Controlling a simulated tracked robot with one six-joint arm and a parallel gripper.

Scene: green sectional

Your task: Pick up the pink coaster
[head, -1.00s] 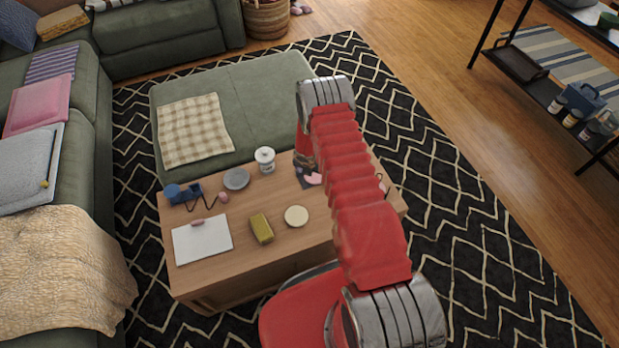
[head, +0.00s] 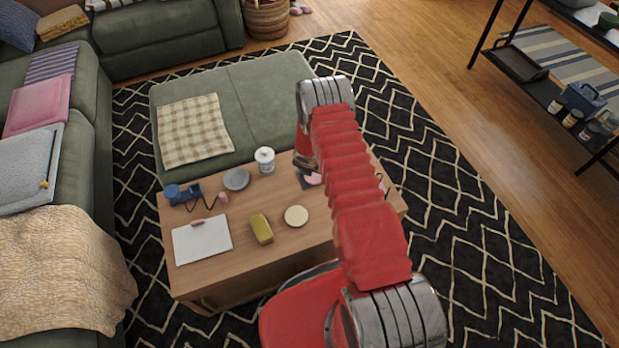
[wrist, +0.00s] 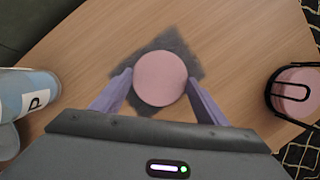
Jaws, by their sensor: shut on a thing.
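The pink coaster (wrist: 160,78) is a round, flat disc between my two fingertips in the wrist view. My gripper (wrist: 159,82) is shut on it, one purple-grey finger at each side. The coaster is over a dark grey square (wrist: 184,44) on the wooden table; I cannot tell whether it touches the square or is just above it. In the head view a part of the pink coaster (head: 314,180) shows beside my red arm, and the fingers are hidden.
On the table (head: 277,245) are a white jar (head: 265,160), a grey disc (head: 236,179), a cream disc (head: 296,216), a yellow-green block (head: 261,229) and a white pad (head: 202,240). A pink item in a black holder (wrist: 295,92) is at the wrist view's right.

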